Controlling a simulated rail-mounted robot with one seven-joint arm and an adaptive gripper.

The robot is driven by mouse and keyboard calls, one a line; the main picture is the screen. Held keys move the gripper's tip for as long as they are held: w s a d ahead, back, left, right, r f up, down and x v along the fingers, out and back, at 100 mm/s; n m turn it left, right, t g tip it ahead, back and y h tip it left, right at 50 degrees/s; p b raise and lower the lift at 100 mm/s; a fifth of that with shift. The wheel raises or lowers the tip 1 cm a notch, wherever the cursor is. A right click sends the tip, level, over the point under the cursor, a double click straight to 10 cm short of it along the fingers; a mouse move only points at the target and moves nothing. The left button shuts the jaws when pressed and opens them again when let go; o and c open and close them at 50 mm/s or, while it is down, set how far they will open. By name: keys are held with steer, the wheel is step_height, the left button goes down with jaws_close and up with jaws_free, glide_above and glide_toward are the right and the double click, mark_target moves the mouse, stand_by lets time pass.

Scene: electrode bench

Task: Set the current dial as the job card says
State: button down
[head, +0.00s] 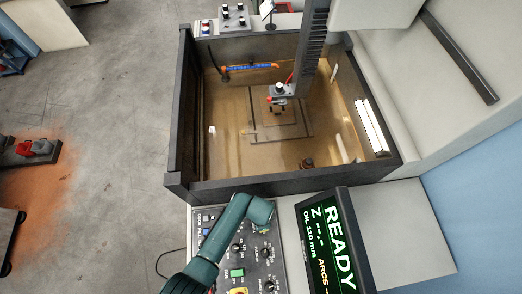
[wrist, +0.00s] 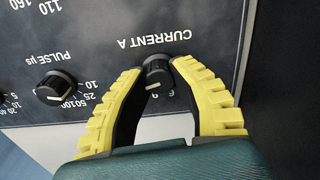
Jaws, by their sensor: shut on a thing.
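The current dial (wrist: 157,70) is a black knob under the upside-down label "CURRENT A" in the wrist view. My gripper (wrist: 158,68) has its yellow-backed fingers closed on the knob, one on each side. A white pointer mark shows on the knob's lower side, and a 6 and a 9 of its scale show between the fingers. The rest of that scale is hidden behind the fingers, so I cannot tell the exact setting. In the head view my arm covers the dial at the top of the control panel (head: 254,270). I cannot make out a readable job card.
A pulse dial (wrist: 55,87) sits left of the current dial in the wrist view. In the head view a screen (head: 329,245) beside the panel reads READY, OIL 110 mm. An open tank (head: 285,187) with dark walls stands just behind my gripper.

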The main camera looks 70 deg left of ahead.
steer(key=shift+f, duration=0.1)
steer(key=c, duration=0.8)
jaws_free()
step_height(320, 180, up, 12)
steer(key=shift+r, duration=0.1)
